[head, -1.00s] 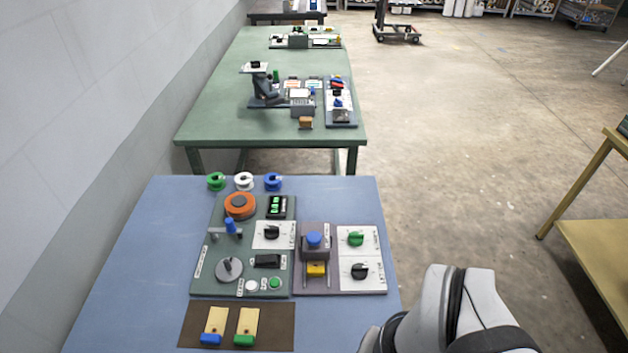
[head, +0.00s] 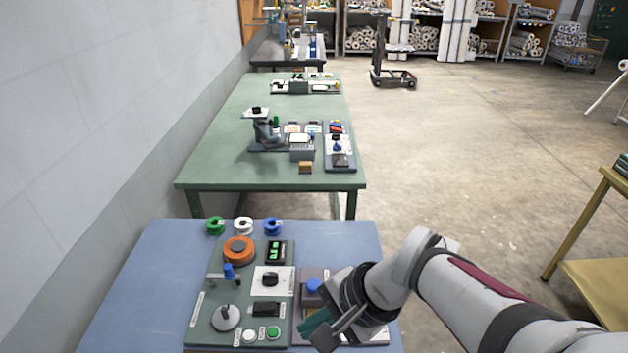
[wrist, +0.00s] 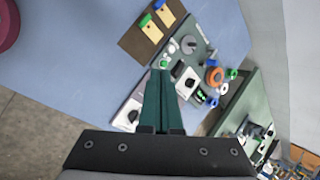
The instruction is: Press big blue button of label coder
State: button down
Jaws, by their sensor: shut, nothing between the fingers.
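The blue button (head: 313,285) is the large round cap on a machine on the purple-grey plate (head: 308,273), right of the green panel. I take this machine for the label coder; no readable label confirms it. My gripper (head: 304,330), with teal fingers, is in front of the button in the head view, nearer the camera, and hides the lower part of that plate. The height of the fingertips over the plate is hard to tell. In the wrist view the shut, empty fingers (wrist: 160,72) point at the panels and cover the area where the button would be.
The green panel (head: 205,320) beside it carries an orange ring (head: 239,250), a blue-handled lever (head: 229,272), a black knob (head: 270,280) and several buttons. Three spools (head: 243,226) stand behind it. The blue table (head: 140,300) is bare at left. A green table stands beyond.

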jog(key=w+f+m+t+y, duration=0.1)
jog(key=w+m, duration=0.2)
jog(key=w, duration=0.3)
jog(key=w+f+m+t, duration=0.1)
jog(key=w+m+t, duration=0.1)
jog(key=w, duration=0.5)
jog(key=m+t, duration=0.2)
jog(key=m, duration=0.2)
send_over(312, 281)
jog(key=s+d, duration=0.1)
jog(key=d, duration=0.1)
jog(key=f, duration=0.2)
jog(key=shift+s+a+f+h, duration=0.2)
jog(key=shift+a+f+h, duration=0.05)
jog(key=shift+f+h, duration=0.15)
jog(key=shift+g, duration=0.3)
jog(key=shift+f, duration=4.35)
jog(key=shift+f, duration=0.4)
jog(key=shift+f, duration=0.8)
jog(key=shift+r, duration=1.2)
